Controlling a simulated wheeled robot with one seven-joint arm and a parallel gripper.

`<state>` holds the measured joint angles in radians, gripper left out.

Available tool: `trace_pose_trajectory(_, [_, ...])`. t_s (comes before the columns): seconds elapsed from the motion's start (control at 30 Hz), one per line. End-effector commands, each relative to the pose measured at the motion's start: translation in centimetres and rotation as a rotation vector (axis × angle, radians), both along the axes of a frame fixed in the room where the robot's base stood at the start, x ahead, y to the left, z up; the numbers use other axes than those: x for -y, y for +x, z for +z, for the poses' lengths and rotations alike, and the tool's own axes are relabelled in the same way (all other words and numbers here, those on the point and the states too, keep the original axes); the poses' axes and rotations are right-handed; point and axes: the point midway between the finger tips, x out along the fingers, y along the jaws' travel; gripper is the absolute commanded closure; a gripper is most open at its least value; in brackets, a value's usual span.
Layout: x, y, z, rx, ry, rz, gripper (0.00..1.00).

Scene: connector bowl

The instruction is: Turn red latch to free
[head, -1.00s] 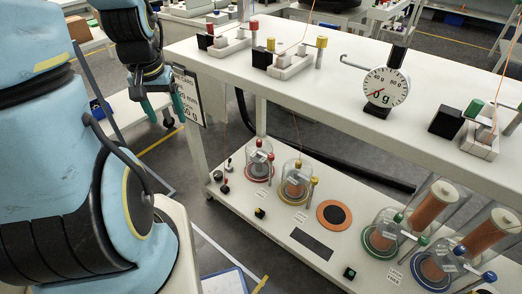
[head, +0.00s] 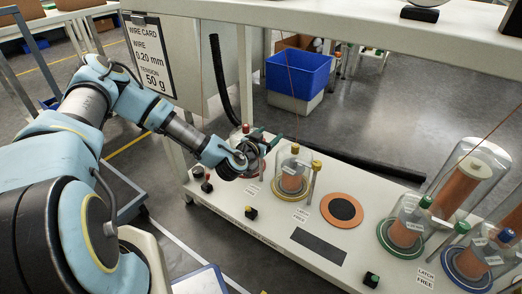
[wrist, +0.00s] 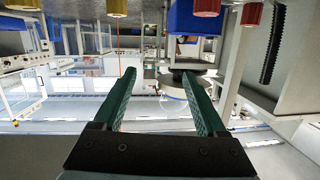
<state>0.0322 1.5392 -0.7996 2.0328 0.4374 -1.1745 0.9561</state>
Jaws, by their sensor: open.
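The red station stands at the left end of the lower shelf. Its red knob (head: 245,128) shows just behind my wrist, while my gripper and wrist hide most of the rest, so I cannot tell the latch's position. My gripper (head: 268,139) is over this station, with its green fingers pointing away toward the back. In the wrist view my gripper (wrist: 166,74) is open, with nothing visibly held between its fingers. Two red knobs (wrist: 207,8) (wrist: 251,14) show at the top edge there, apart from the fingers; I cannot tell which is the latch.
The yellow-knobbed glass station (head: 292,175) stands close to the right of my gripper. An orange disc (head: 342,210) lies further right, before the green and blue stations. A blue bin (head: 299,75) stands at the back.

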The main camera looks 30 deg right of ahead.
Motion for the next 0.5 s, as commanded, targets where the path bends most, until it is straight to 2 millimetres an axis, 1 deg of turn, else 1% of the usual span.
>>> trace_pose_trajectory(0.03, [0.5,0.0,-3.0,0.013,-0.047,0.059,0.26])
trace_pose_trajectory(0.1, [0.6,0.4,-4.4,0.045,-0.1,0.147,0.26])
trace_pose_trajectory(0.2, [0.1,1.0,-6.4,0.078,-0.146,0.273,0.26])
trace_pose_trajectory(0.33, [-1.0,1.5,-8.4,0.104,-0.172,0.406,0.26])
trace_pose_trajectory(0.4, [-1.5,1.6,-9.0,0.112,-0.175,0.451,0.26])
trace_pose_trajectory(0.5, [-1.9,1.9,-9.4,0.118,-0.177,0.489,0.26])
